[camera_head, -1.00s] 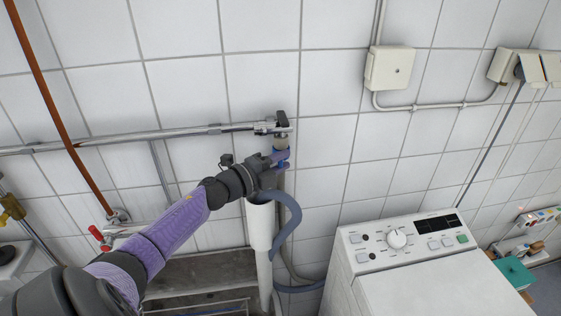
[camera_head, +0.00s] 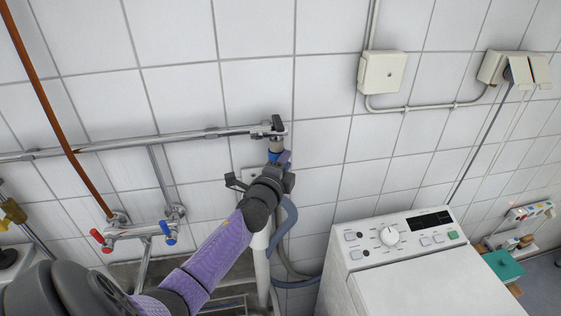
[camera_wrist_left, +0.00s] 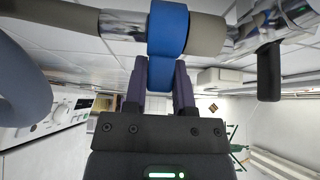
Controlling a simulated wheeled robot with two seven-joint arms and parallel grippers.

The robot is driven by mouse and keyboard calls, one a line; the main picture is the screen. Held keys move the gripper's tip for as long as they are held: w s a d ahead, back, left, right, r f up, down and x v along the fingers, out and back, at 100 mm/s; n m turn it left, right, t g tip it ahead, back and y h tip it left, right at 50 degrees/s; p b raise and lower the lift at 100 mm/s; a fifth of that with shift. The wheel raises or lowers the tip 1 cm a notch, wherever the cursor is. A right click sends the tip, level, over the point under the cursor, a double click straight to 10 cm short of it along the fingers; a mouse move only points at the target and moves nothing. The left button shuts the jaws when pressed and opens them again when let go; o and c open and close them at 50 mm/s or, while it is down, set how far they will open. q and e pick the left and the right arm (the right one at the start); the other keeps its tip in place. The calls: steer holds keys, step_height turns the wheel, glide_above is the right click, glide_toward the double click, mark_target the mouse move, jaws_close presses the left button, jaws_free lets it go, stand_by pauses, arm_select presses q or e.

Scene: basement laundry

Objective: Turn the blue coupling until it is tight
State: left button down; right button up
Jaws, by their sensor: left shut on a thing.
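The blue coupling (camera_head: 273,156) sits below the tap (camera_head: 277,130) at the right end of the chrome wall pipe. In the left wrist view the blue coupling (camera_wrist_left: 168,30) is a wide blue ring beside a grey collar and the chrome tap body. My left gripper (camera_head: 281,162) reaches it from below. Its two dark fingers (camera_wrist_left: 160,88) are shut on the lower part of the coupling. In the head view the gripper hides part of the coupling and the hose end. My right gripper is not in view.
A grey-blue hose (camera_head: 290,217) loops beside a white standpipe (camera_head: 262,262). A white washing machine (camera_head: 425,265) stands at the right. A mixer tap with red and blue handles (camera_head: 140,231) is at the left. An orange-brown pipe (camera_head: 50,105) runs down the wall.

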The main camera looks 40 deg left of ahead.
arm_select(q)
steer(key=shift+w+d+f+n+g+y+b, duration=0.1)
steer(key=shift+w+f+n+g+y+b, duration=0.1)
steer(key=shift+n+g+y+b, duration=0.3)
steer(key=shift+w+r+n+g+y+b, duration=0.1)
steer(key=shift+w+n+g+y+b, duration=0.2)
steer(key=shift+n+g+y+b, duration=0.65)
steer(key=shift+w+n+g+y+b, duration=0.25)
steer(key=shift+n+g+y+b, duration=0.4)
steer(key=shift+y+b, duration=0.65)
steer(key=shift+w+r+n+g+y+b, duration=0.1)
steer(key=shift+w+n+g+y+b, duration=0.2)
steer(key=shift+n+g+y+b, duration=0.55)
steer(key=shift+t+y, duration=0.25)
steer(key=shift+y, duration=0.15)
steer(key=shift+c, duration=2.2)
jaws_free()
